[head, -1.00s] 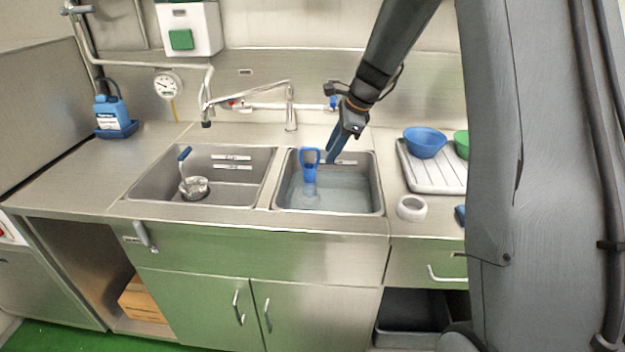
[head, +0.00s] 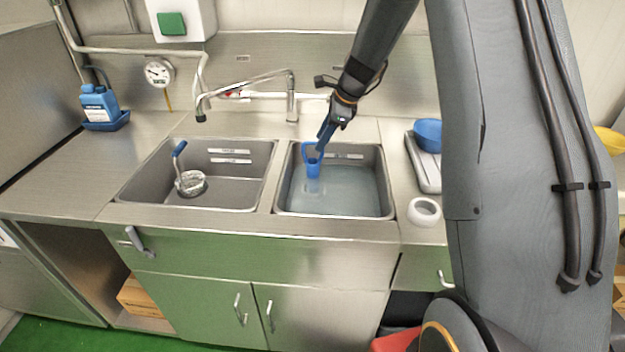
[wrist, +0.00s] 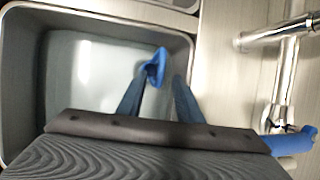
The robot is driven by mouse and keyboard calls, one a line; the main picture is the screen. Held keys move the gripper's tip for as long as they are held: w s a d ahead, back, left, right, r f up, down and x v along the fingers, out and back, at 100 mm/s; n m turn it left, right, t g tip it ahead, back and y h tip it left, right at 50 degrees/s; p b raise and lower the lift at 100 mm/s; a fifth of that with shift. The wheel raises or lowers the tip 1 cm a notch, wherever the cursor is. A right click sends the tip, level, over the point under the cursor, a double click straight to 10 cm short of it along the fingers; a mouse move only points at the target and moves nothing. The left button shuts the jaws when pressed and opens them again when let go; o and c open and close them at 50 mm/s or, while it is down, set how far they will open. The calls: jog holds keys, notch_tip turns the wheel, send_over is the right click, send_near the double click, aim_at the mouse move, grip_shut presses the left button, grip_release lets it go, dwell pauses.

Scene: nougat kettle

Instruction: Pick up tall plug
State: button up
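The tall plug (head: 313,170) is blue with a loop handle on top and stands upright in the water of the right sink basin (head: 383,205). Its lower part is blurred by the water. Another blue-handled piece with a round metal base (head: 190,183) stands in the left basin. My gripper (head: 322,145) is at the plug's handle, pointing down from the upper right. In the wrist view my gripper (wrist: 161,80) has its two blue fingers apart, with the blue handle (wrist: 155,66) showing between their tips. I cannot tell whether they touch it.
The faucet (head: 291,95) rises behind the basins, left of my arm. A white ring (head: 424,211) lies on the counter to the right, near a tray with a blue bowl (head: 429,135). A blue bottle (head: 98,104) stands at far left.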

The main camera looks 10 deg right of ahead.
jog(key=shift+p+x, duration=0.35)
jog(key=shift+x, duration=1.25)
grip_shut()
